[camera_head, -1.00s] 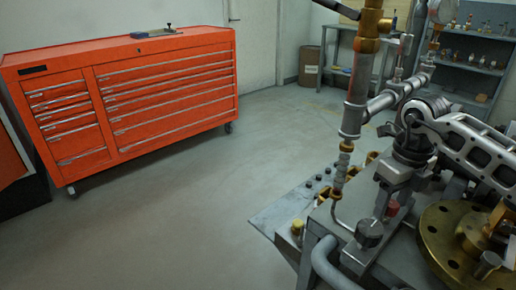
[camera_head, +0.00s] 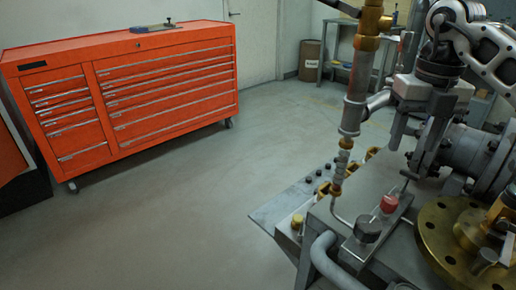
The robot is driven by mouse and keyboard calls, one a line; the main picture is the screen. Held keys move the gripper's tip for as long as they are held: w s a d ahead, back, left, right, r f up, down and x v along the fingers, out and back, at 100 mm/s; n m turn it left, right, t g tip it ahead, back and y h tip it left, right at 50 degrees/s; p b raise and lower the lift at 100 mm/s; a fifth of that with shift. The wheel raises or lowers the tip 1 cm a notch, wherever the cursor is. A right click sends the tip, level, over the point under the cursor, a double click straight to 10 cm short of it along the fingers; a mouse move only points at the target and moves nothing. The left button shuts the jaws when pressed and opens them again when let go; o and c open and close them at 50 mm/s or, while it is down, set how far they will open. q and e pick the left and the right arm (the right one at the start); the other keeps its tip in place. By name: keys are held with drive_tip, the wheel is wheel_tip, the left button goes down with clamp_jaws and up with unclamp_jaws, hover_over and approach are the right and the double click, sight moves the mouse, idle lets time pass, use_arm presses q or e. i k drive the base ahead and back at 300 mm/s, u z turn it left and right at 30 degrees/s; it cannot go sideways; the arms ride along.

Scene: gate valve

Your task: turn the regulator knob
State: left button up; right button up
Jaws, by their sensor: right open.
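A dark round knob (camera_head: 367,230) stands on a grey plate on the workbench (camera_head: 345,205) at the lower right. A smaller red knob (camera_head: 389,204) stands just behind it; I cannot tell for certain which is the regulator knob. My right gripper (camera_head: 411,155) hangs above and behind both, its fingers pointing down and apart. It is open and touches neither knob. Both knobs show clearly. My left gripper is not in view.
A vertical pipe with brass fittings (camera_head: 356,88) rises left of my right gripper. A brass flange (camera_head: 447,238) and a grey flanged pipe (camera_head: 475,150) stand to the right. A red tool chest (camera_head: 165,95) is at the left; the floor between is clear.

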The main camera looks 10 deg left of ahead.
sight(368, 229)
drive_tip(key=k, duration=0.5)
drive_tip(key=u, duration=0.85)
